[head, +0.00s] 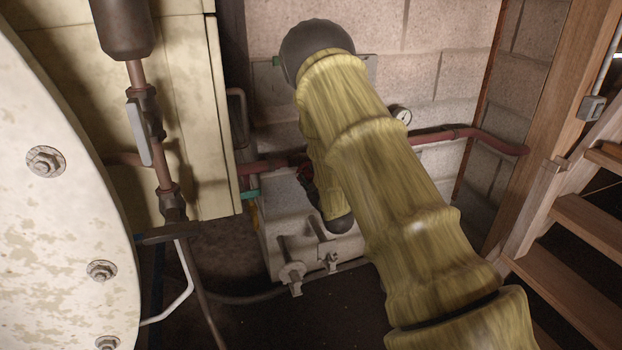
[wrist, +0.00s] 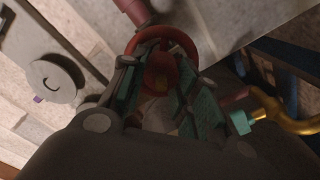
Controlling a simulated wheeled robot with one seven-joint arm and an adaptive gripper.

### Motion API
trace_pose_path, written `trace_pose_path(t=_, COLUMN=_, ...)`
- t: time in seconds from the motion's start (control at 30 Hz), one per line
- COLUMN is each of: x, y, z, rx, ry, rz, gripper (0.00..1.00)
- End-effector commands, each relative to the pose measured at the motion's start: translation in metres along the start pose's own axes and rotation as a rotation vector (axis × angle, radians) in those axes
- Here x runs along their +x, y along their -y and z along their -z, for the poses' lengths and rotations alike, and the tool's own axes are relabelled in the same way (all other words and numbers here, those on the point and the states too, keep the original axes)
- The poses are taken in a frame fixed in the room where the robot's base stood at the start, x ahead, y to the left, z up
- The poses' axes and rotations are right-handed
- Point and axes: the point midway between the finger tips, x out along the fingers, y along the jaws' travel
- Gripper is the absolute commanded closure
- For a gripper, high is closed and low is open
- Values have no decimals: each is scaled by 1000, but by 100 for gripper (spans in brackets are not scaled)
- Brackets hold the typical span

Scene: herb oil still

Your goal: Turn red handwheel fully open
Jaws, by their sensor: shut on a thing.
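The red handwheel (wrist: 172,36) shows in the wrist view at top centre, with its round rim and a hub in the middle. My gripper (wrist: 160,76) reaches it from below. Its two fingers with green pads lie one on each side of the hub and are shut on the wheel. The exact contact points are dark and hard to make out. In the head view my yellow-sleeved arm covers most of the wheel. Only a small dark red patch shows left of the arm, by the red pipe (head: 453,135).
A large pale vessel (head: 60,200) and a vertical pipe with a lever valve (head: 140,130) are at left. Wooden stairs (head: 580,220) are at right. A brass pipe (wrist: 285,120) lies right of my gripper.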

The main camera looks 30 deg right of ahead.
Motion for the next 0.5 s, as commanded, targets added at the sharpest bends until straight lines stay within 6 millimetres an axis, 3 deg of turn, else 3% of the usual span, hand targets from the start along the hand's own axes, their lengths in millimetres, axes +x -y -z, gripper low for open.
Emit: trace_pose_path(t=0.5, x=-2, y=2, z=-4, rx=-161, ry=8, rz=2, gripper=93)
